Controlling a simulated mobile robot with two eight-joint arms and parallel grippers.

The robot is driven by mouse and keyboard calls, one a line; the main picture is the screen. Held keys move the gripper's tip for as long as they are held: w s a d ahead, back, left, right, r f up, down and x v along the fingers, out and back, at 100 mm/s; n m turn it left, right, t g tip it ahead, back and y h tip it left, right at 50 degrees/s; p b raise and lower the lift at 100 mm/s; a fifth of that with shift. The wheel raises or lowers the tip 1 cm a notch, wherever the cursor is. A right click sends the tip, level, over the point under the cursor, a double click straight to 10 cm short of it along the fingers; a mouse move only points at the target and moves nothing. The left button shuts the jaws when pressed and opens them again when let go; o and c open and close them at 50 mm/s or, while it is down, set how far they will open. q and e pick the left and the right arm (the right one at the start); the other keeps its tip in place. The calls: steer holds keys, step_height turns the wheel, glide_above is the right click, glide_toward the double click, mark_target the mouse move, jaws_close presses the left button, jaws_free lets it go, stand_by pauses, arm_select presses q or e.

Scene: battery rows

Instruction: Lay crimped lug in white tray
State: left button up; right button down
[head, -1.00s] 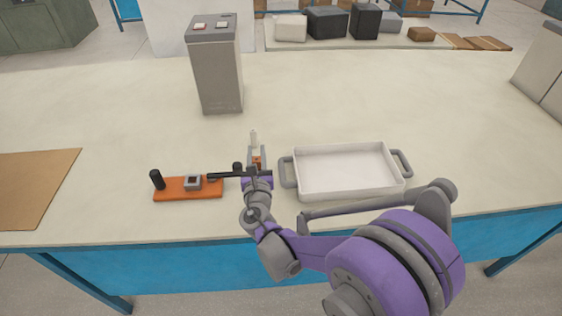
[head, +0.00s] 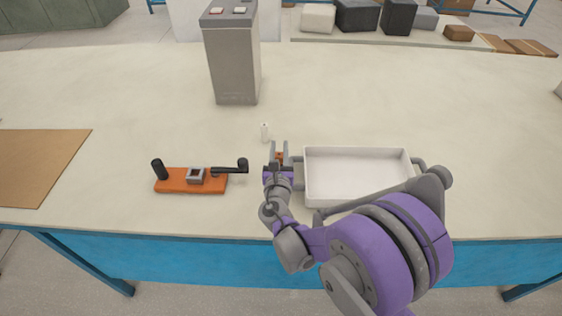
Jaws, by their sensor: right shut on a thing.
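My right gripper (head: 279,151) is shut on a small copper-orange piece, the lug (head: 280,158), between its two grey fingers. The fingers and wrist hide part of the lug. The gripper is just left of the white tray (head: 308,190), beside its left handle and outside the rim. The white tray looks empty; my right arm covers its lower right part. The orange crimping tool (head: 190,181), with a grey block and black handles, lies left of the gripper. My left gripper is out of view.
A tall grey battery-like box (head: 232,60) stands farther back. A brown mat (head: 40,165) lies at the left. The table behind the tray is clear.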

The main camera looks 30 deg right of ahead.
mark_target(280, 159)
steer(key=shift+f+b, duration=0.45)
steer(key=shift+f, duration=1.85)
steer(key=shift+f, duration=0.2)
steer(key=c, duration=0.7)
jaws_free()
steer(key=shift+o, duration=0.2)
steer(key=shift+r, duration=0.1)
